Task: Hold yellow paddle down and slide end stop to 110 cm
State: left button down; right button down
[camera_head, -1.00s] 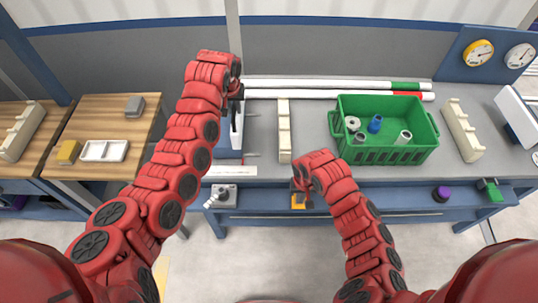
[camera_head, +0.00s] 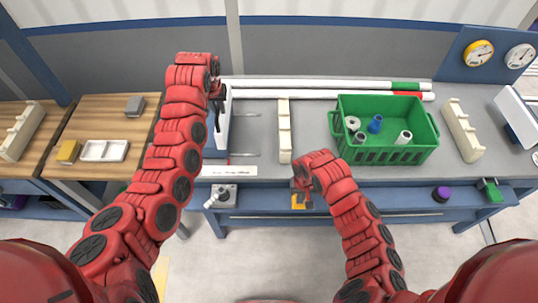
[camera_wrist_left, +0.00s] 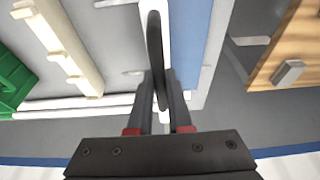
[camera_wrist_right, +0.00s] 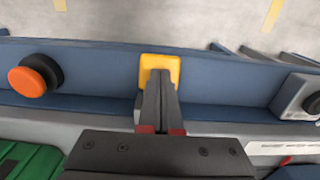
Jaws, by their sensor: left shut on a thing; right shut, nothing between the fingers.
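The end stop (camera_head: 221,132) is a white and blue body on the grey bench, left of the green crate in the head view. My left gripper (camera_head: 217,91) is at its far end. In the left wrist view its fingers (camera_wrist_left: 160,88) are shut on a dark curved handle (camera_wrist_left: 155,45) of the end stop. The yellow paddle (camera_head: 299,203) is on the blue front rail of the bench. My right gripper (camera_head: 301,187) is shut and empty. In the right wrist view its fingertips (camera_wrist_right: 160,76) overlap the yellow paddle (camera_wrist_right: 147,62), partly hiding it. Scale marks are unreadable.
Two long white pipes (camera_head: 310,84) lie along the back. A cream notched rack (camera_head: 284,135) stands right of the end stop. The green crate (camera_head: 380,155) holds pipe pieces. A wooden table (camera_head: 120,118) is at the left. A lever box (camera_head: 222,196) is on the front rail.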

jog(key=shift+s+f, duration=0.15)
pick_arm(q)
jog(key=shift+a, duration=2.1)
pick_arm(e)
jog(key=shift+r, duration=2.1)
pick_arm(q)
jog(key=c, duration=0.6)
grip_release()
jog(key=shift+w+f, duration=0.15)
pick_arm(e)
jog(key=shift+w, duration=0.25)
pick_arm(q)
jog(key=shift+o, duration=0.2)
jog(key=v, duration=0.7)
